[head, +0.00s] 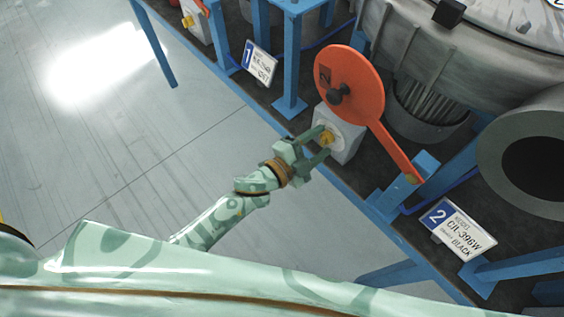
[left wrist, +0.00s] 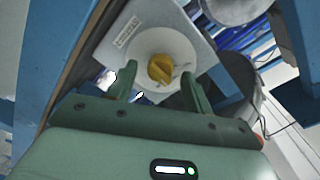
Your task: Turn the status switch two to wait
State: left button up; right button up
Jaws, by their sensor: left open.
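In the left wrist view the yellow knob (left wrist: 161,69) stands slightly turned on the white plate (left wrist: 176,46), between and beyond my fingertips. My left gripper (head: 319,145) is open with its fingers close to the switch, one on each side of the knob. In the left wrist view the gripper (left wrist: 157,80) shows no clear contact with the knob. My right gripper is not in view.
The orange disc with a long arm (head: 350,85) stands just above the switch. A number 2 sign (head: 455,228) is at the lower right and a number 1 sign (head: 258,62) at the upper left. A large grey machine (head: 450,50) is behind. The floor (head: 110,120) at left is clear.

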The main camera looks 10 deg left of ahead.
pick_arm(q)
jog(key=p+v, duration=0.1)
jog(key=v, duration=1.5)
jog(key=shift+p, duration=0.4)
jog(key=s+a+f+n+g+y, duration=0.2)
jog(key=s+a+f+n+y, duration=0.15)
jog(key=f, duration=0.45)
jog(key=s+a+f+n+g+y, duration=0.1)
jog(key=s+a+f+n+y, duration=0.2)
jog(key=f, duration=0.4)
jog(key=s+a+f+n+g+y, duration=0.1)
jog(key=a+f+n+g+y, duration=0.15)
jog(key=a+f, duration=0.4)
jog(key=s+f+n+g, duration=0.2)
jog(key=s+f, duration=0.3)
jog(key=s, duration=0.4)
jog(key=s+a+f+n+g+y, duration=0.1)
jog(key=s+f+n+g, duration=0.1)
jog(key=s+f, duration=0.3)
jog(key=s+a+f+n+g+y, duration=0.1)
jog(key=s+f+g, duration=0.3)
jog(key=s, duration=0.8)
jog(key=shift+s+f+n, duration=0.4)
jog(key=shift+f+n, duration=0.05)
jog(key=shift+n, duration=0.45)
